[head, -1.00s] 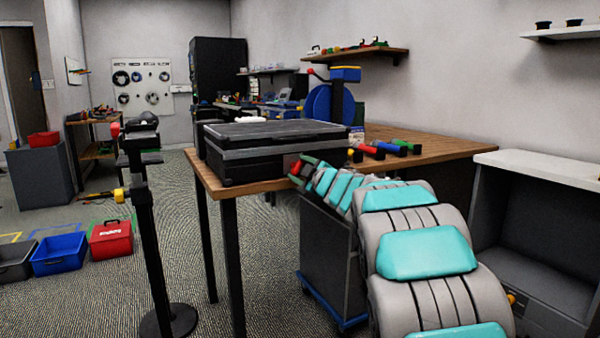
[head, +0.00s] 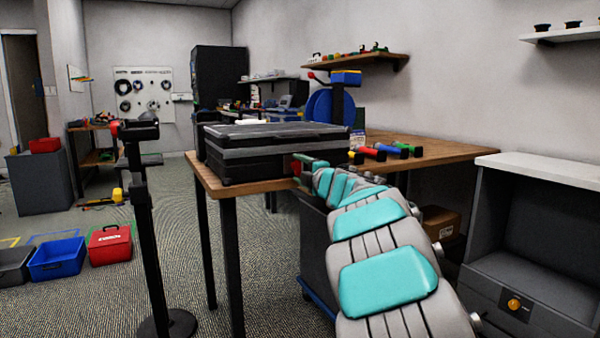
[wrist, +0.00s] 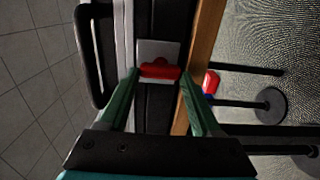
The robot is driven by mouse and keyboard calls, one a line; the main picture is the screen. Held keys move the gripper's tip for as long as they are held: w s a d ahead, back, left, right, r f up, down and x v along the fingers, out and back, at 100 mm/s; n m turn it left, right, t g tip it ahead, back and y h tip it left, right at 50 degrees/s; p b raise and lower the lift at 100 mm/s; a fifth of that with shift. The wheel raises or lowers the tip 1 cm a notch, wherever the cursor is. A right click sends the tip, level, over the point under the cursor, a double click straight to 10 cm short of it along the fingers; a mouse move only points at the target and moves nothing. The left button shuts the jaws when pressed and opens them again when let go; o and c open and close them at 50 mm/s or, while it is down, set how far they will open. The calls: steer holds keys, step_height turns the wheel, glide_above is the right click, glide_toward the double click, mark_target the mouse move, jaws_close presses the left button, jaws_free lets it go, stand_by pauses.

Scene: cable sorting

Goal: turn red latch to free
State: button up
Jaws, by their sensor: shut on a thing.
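The red latch (wrist: 160,71) sits on a light metal plate (wrist: 158,49) on the front of the black case. In the wrist view it lies crosswise between the two green fingers of my gripper (wrist: 159,75), which are shut on it. In the head view the black case (head: 230,163) lies on the wooden table, and my gripper (head: 299,171) is at the right end of its front side. The latch is mostly hidden there by my gripper and arm.
The wooden table (head: 440,147) holds several coloured-handled items right of the case. A black post (head: 148,230) stands in front of the table at left. A grey cabinet (head: 535,250) is at right.

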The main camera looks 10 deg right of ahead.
steer(key=shift+f, duration=0.1)
stand_by(0.3)
steer(key=o, duration=1.4)
steer(key=shift+s, duration=0.1)
steer(key=shift+v, duration=3.85)
